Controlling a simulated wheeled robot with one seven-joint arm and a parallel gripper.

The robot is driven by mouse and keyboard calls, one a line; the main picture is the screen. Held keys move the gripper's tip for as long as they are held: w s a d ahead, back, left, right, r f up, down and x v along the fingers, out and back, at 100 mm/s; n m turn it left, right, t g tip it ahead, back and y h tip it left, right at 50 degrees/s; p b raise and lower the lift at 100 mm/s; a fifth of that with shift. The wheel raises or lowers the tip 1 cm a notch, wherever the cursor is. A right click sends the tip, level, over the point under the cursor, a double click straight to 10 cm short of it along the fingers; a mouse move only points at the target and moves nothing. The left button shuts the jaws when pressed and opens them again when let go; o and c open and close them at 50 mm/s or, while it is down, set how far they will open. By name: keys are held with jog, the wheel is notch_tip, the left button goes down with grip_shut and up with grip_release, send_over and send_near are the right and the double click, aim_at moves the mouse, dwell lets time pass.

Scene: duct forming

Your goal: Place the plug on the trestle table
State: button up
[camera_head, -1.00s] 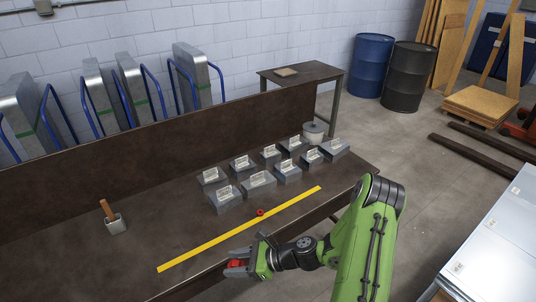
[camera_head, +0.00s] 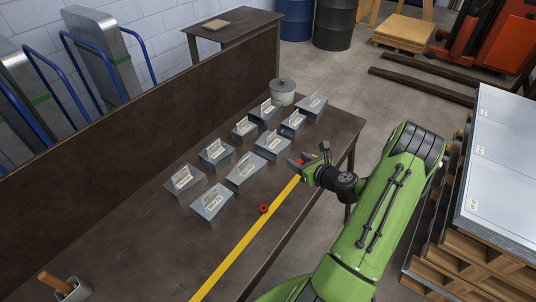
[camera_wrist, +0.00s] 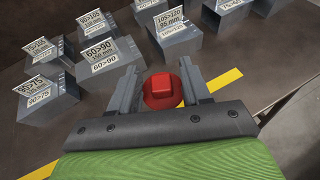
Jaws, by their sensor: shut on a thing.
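The red plug (camera_wrist: 162,87) has a square top on a rounder base. It sits between the two fingers of my gripper (camera_wrist: 160,100) in the wrist view, and the gripper is shut on it. In the head view my gripper (camera_head: 300,163) is by the far end of the yellow strip, over the long dark table (camera_head: 130,255); only a bit of the red plug shows there. A smaller dark table (camera_head: 235,37) with a flat board on it stands farther back. I cannot tell which of the two is the trestle table.
Several grey labelled blocks (camera_head: 245,172) stand left of my gripper. A small red ring (camera_head: 264,209) lies by the yellow strip (camera_head: 245,250). A lidded grey pot (camera_head: 283,92) stands at the far end. Stacked sheets (camera_head: 500,160) on pallets are at right.

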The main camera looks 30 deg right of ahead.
aim_at(297, 186)
jog(key=f, duration=0.3)
jog(key=f+b, duration=0.1)
jog(key=f, duration=0.2)
jog(key=f+b, duration=0.1)
jog(key=f, duration=0.3)
jog(key=shift+d, duration=0.25)
jog(key=o, duration=1)
jog(key=shift+o, duration=0.2)
